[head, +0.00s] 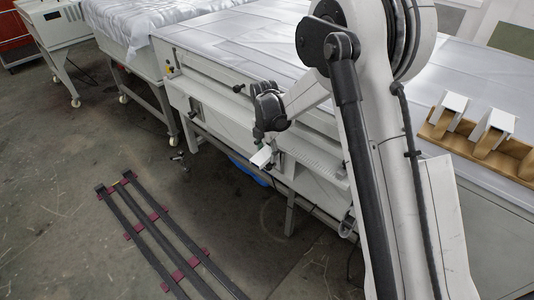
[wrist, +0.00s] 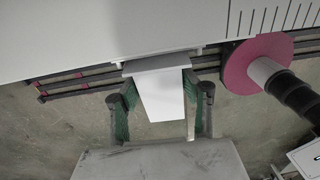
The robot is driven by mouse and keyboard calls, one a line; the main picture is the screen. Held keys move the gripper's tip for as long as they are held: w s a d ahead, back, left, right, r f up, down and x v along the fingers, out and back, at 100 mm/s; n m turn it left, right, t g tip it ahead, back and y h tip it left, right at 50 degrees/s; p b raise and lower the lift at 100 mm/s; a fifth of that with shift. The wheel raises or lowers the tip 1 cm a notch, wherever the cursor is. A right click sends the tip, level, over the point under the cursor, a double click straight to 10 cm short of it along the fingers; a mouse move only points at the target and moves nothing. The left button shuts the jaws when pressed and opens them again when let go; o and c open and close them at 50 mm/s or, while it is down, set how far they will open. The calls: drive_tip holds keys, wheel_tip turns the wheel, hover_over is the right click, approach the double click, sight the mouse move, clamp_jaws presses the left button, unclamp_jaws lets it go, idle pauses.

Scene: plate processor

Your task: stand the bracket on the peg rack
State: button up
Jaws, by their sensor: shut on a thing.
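My gripper (head: 268,128) hangs low beside the front side of the long white machine. It is shut on a white bracket (head: 261,157), which sticks out below the fingers. In the wrist view the bracket (wrist: 161,95) shows as a pale plate between the two green-padded fingers of my gripper (wrist: 160,97). The wooden peg rack (head: 518,166) lies on the machine's top at the right of the head view, away from my gripper. Two white brackets, a left one (head: 452,105) and a right one (head: 497,121), stand on it. Part of the rack's left end is near my arm.
The machine's front panel (head: 212,112) is close to my gripper. Dark rails with red pads (head: 160,235) lie on the floor at lower left. A pink disc (wrist: 238,72) with a dark ribbed part is at the right of the wrist view. The machine's top (head: 215,40) looks mostly clear.

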wheel_tip(320, 180, up, 11)
drive_tip(key=p, duration=0.4)
idle(2.4)
idle(1.1)
